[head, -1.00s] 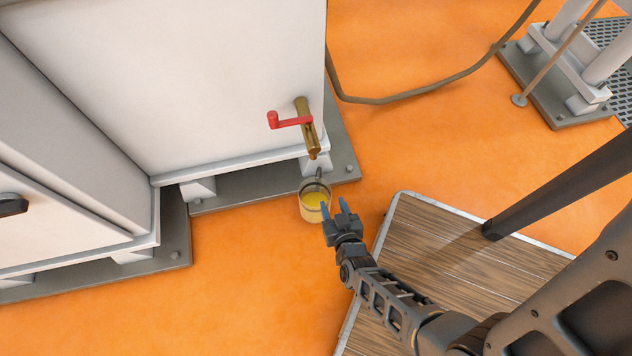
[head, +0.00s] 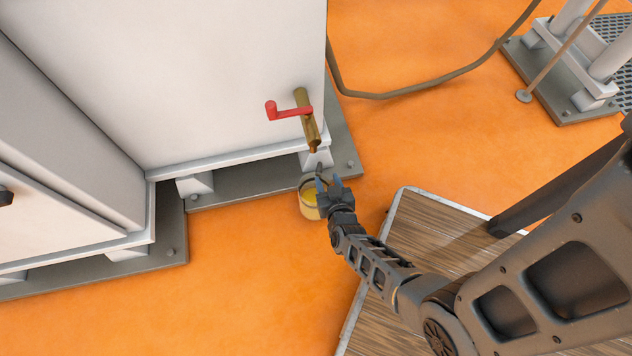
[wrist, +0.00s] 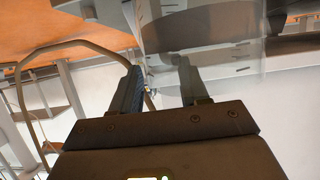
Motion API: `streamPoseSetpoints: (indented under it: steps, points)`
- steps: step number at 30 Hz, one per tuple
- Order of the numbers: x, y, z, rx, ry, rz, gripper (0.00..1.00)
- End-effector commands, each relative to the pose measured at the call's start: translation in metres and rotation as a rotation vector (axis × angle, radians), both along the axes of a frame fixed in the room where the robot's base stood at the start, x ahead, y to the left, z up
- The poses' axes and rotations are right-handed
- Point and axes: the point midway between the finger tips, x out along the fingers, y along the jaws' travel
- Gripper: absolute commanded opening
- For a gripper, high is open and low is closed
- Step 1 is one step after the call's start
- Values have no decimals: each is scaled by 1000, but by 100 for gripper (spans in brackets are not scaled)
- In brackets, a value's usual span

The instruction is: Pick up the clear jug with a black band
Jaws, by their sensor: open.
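The clear jug (head: 308,208) holds yellow liquid and stands upright on the orange floor, below the brass spout (head: 306,118). A dark part shows at its far rim. My gripper (head: 328,183) is open at the jug's right upper side, and its fingers overlap the rim in the head view. In the wrist view, the clear wall with measuring marks (wrist: 215,45) fills the upper right. I cannot tell whether either finger touches the jug.
A white cabinet (head: 220,80) on a grey base (head: 250,186) stands just behind the jug. A red crank handle (head: 285,112) sits on the spout above it. A wooden platform (head: 425,240) lies to the right. The orange floor in front is clear.

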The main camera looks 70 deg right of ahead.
Motion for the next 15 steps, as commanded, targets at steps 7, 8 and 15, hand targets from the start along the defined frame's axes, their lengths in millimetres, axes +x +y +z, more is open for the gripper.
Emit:
streamPoseSetpoints:
  steps: [7,8,15]
  points:
    - [0,0,0,0,0,0,26]
    - [0,0,0,0,0,0,24]
    - [0,0,0,0,0,0,1]
